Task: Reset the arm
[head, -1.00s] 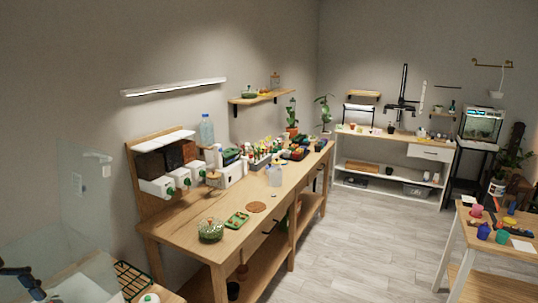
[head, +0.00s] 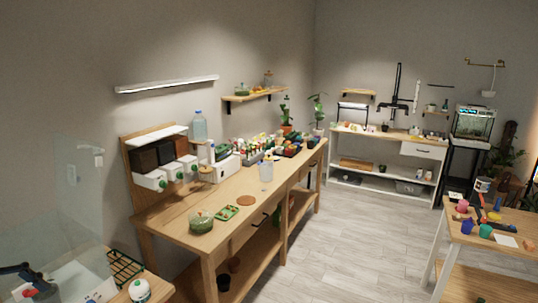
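Neither of my grippers can be made out in the head view, so I cannot see whether they are open or shut. No arm of mine is clearly visible. A dark, curved object with an orange part (head: 38,283) shows at the lower left corner, by a clear panel. It is cut by the frame edge, and I cannot tell what it is.
A long wooden bench (head: 228,223) runs along the left wall, holding a green glass pot (head: 201,222) and a green tray (head: 228,212). A black wire rack (head: 124,268) is at lower left. A small table (head: 460,238) stands right. The grey floor (head: 355,245) between is clear.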

